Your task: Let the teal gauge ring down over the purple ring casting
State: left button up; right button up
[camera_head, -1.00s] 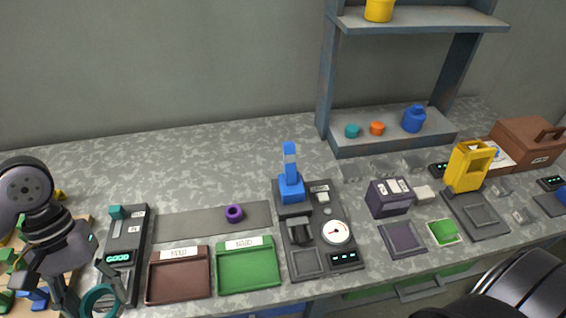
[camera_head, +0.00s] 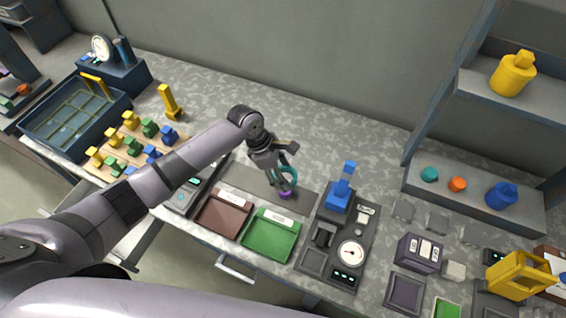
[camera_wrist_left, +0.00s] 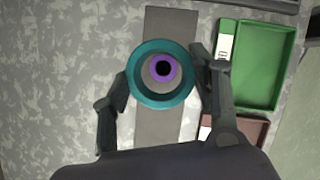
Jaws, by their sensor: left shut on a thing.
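The purple ring casting (camera_head: 286,194) lies on the dark grey strip (camera_head: 245,182) on the bench. It shows in the left wrist view (camera_wrist_left: 174,72) through the opening of the teal gauge ring (camera_wrist_left: 145,93). In the head view the teal ring (camera_head: 293,174) is tilted up beside the fingers, close above the casting. My left gripper (camera_head: 275,177) is shut on the teal ring, with a finger on either side of it in the left wrist view (camera_wrist_left: 160,85). My right gripper is out of view.
A brown tray (camera_head: 206,226) and a green tray (camera_head: 254,250) lie in front of the strip. A board of coloured blocks (camera_head: 113,172) lies left. Behind the strip the bench is clear.

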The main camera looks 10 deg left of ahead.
pick_arm(q)
notch_tip(320, 180, down, 4)
jog(key=b, duration=0.4)
jog(key=shift+w+r+n, duration=0.1)
jog(key=shift+r+n, duration=0.15)
jog(key=shift+n, duration=0.05)
jog(key=shift+f+b, duration=0.75)
jog(key=shift+b, duration=0.25)
jog(key=shift+f+b, duration=0.45)
jog(key=shift+b, duration=0.2)
jog(key=shift+f, duration=1.6)
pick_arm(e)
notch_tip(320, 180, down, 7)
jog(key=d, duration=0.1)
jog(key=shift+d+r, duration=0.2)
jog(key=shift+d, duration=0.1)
pick_arm(q)
jog(key=shift+p, duration=0.6)
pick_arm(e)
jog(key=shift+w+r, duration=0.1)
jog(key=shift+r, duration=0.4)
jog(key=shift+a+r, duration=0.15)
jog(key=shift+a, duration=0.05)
